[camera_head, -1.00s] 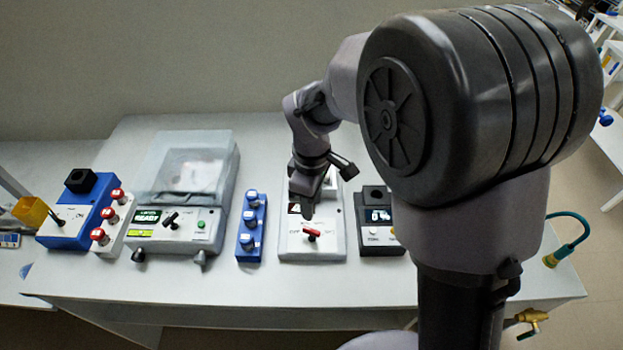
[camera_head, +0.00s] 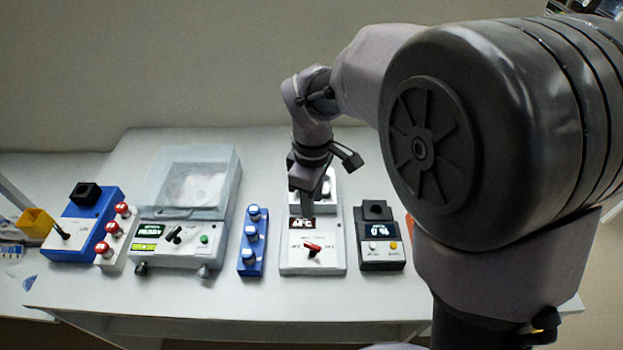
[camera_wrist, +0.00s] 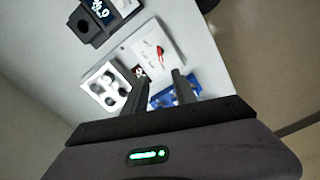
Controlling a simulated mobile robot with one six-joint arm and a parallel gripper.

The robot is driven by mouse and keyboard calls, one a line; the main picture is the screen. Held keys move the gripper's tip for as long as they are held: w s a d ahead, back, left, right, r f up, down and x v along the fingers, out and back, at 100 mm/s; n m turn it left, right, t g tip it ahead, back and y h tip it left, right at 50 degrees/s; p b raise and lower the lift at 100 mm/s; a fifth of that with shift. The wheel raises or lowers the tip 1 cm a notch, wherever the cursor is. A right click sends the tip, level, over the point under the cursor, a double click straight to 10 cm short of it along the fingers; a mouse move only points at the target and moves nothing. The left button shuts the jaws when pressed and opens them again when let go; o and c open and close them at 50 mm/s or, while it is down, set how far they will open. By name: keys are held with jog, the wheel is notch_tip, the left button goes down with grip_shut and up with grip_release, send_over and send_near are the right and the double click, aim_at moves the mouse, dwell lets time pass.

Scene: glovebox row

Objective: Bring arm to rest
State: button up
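My arm reaches over the table from the right in the head view. My gripper (camera_head: 305,203) points down above the back of a white heater-like unit (camera_head: 312,262) with a red switch (camera_head: 313,248) and a small display. In the wrist view my gripper (camera_wrist: 160,80) shows two dark fingers apart with nothing between them, so it is open. The white unit (camera_wrist: 170,42) lies beyond the fingertips there. In the head view the fingers overlap each other, and their exact height above the unit is hard to tell.
On the white table (camera_head: 120,300) stand a blue box (camera_head: 85,232), a lidded machine reading READY (camera_head: 185,215), a blue three-knob strip (camera_head: 253,243) and a dark 0 % unit (camera_head: 379,240). A white holder (camera_wrist: 105,88) with dark round tops is close to the fingers. The table's front strip is clear.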

jog(key=s+d+m+t+b, duration=0.2)
jog(key=s+d+m+b, duration=0.1)
jog(key=s+m+b, duration=0.1)
jog(key=s+d+m+t+y+b, duration=0.1)
jog(key=s+d+m+t+b, duration=0.1)
jog(key=s+m, duration=0.5)
jog(key=s+d+m+t+y+b, duration=0.1)
jog(key=s+d+m+b, duration=0.2)
jog(key=s+m+b, duration=0.2)
jog(key=shift+s+d+m+t+b, duration=0.35)
jog(key=shift+s+m, duration=0.25)
jog(key=shift+m, duration=0.2)
